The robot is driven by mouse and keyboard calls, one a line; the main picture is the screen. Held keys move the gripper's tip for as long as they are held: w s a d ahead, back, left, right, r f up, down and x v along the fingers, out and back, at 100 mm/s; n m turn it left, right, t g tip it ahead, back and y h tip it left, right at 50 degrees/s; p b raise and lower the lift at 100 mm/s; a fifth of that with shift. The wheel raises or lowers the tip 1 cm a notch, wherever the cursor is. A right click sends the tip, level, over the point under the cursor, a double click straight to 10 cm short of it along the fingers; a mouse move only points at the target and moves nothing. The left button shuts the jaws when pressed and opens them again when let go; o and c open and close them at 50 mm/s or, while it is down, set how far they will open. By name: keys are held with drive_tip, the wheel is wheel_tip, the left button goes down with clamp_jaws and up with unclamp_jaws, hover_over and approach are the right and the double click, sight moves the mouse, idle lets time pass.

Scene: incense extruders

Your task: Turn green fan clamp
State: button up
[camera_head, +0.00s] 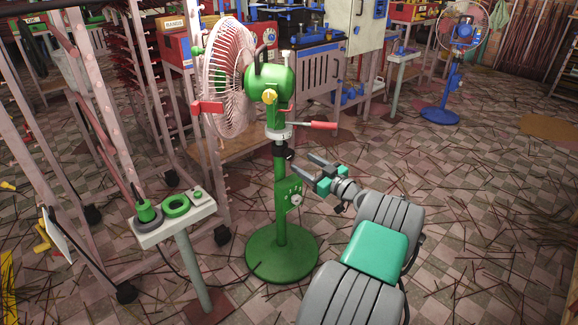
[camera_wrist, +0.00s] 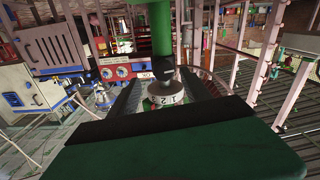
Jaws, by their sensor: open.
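The green fan (camera_head: 262,84) stands upright on a green post and round base. Below its motor are a white numbered collar (camera_head: 279,132) and a red-handled lever (camera_head: 318,125) pointing right. A dark collar with a small knob (camera_head: 289,153) sits on the post under them; I cannot tell which of these parts is the clamp. My gripper (camera_head: 305,167) is open and empty, just right of the post and slightly below the dark collar, apart from it. The wrist view shows the post (camera_wrist: 160,28), dark collar (camera_wrist: 163,65) and white numbered ring (camera_wrist: 166,99) ahead, between the fingers.
A small stand (camera_head: 176,222) with green rings is left of the fan base. Tall metal racks (camera_head: 96,120) stand at the left, and a table with a red machine (camera_head: 176,48) is behind. A blue fan (camera_head: 452,85) stands back right. The right floor is open, strewn with sticks.

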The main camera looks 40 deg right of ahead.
sight(291, 157)
drive_tip(key=w, duration=0.2)
drive_tip(key=w+b, duration=0.1)
drive_tip(key=w, duration=0.3)
drive_tip(key=shift+w+a+b, duration=0.4)
drive_tip(key=shift+c, duration=0.4)
